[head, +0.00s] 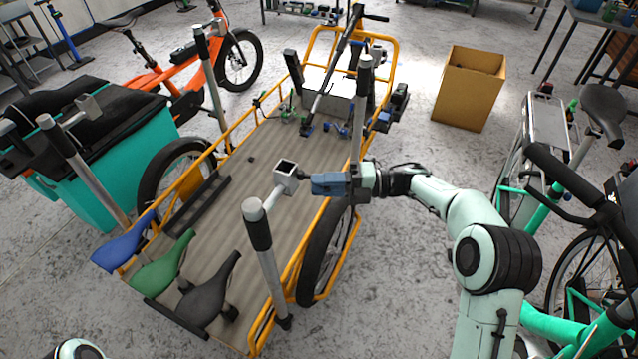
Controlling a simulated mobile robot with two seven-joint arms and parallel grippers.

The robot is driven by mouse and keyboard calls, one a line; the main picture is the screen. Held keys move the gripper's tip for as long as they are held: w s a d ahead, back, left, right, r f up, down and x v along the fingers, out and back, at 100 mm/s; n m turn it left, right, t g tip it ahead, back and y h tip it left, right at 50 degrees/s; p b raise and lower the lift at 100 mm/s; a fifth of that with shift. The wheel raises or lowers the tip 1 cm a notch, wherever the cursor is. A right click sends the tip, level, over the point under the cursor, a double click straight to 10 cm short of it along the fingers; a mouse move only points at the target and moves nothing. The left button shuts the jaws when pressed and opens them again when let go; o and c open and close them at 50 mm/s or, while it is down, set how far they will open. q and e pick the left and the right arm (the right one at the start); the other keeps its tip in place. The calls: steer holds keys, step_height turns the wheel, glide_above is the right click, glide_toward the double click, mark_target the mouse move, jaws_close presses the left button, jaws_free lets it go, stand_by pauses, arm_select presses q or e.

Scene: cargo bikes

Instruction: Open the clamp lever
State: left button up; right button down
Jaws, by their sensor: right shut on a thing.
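The clamp (284,184) is a pale grey square socket on a short arm from the front right post (268,255) of the yellow cargo bike. Its square opening faces up and is dark inside. A small dark piece, apparently the clamp lever (304,176), sticks out from the socket's right side. My right gripper (318,182) reaches in from the right, with its blue-grey fingers shut on this dark piece. The fingers hide most of it, so its angle is hard to tell. My left gripper is out of view.
The cargo bed (245,190) has a yellow frame and several upright posts. Blue, green and black saddles (210,295) lie at its near end. A teal box bike (95,200) stands left, a cardboard box (468,95) behind right, another bike (560,180) at right.

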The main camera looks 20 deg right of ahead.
stand_by(0.4)
steer(key=c, duration=1)
jaws_free()
steer(key=shift+c, duration=0.2)
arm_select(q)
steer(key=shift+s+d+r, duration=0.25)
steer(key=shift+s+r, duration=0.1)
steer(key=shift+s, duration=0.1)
arm_select(e)
steer(key=v, duration=1.3)
steer(key=shift+d, duration=0.25)
